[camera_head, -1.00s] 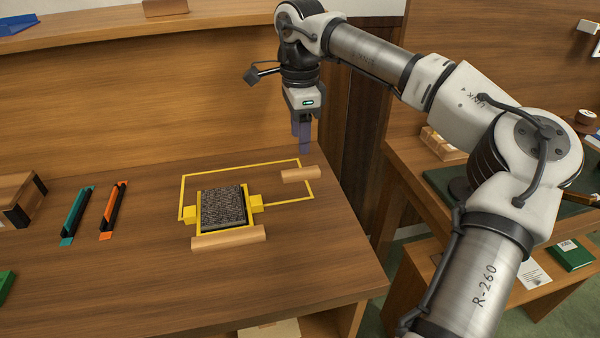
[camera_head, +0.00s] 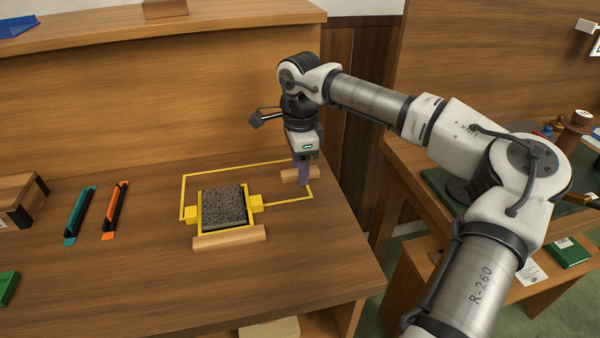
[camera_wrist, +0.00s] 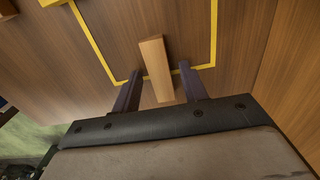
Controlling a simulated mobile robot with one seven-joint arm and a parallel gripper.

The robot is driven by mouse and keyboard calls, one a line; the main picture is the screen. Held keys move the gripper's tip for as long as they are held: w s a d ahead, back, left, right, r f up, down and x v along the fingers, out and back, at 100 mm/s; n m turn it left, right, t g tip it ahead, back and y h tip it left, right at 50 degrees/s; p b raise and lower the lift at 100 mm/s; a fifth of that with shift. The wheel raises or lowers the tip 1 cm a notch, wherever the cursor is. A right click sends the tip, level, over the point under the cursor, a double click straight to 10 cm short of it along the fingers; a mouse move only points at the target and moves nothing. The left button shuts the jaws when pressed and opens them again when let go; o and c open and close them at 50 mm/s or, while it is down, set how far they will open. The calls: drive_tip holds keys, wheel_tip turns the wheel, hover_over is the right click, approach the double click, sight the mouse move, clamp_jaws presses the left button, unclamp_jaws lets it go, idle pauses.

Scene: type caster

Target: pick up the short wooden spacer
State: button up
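The short wooden spacer (camera_head: 290,175) lies on the table across the right part of a yellow outline. My gripper (camera_head: 303,180) is low over it, and its fingers partly hide the spacer's right end. In the wrist view the spacer (camera_wrist: 155,62) runs between the two fingers of my gripper (camera_wrist: 163,80), with a gap on each side. The gripper is open. Whether the fingertips touch the table I cannot tell. A longer wooden spacer (camera_head: 229,237) lies in front of the yellow frame.
A yellow frame (camera_head: 256,203) holds a dark textured block (camera_head: 224,207). A teal strip (camera_head: 79,216) and an orange strip (camera_head: 116,209) lie to the left. A wooden back wall (camera_head: 150,110) stands behind. The table front is clear.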

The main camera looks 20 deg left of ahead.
clamp_jaws()
drive_tip(key=shift+r, duration=0.1)
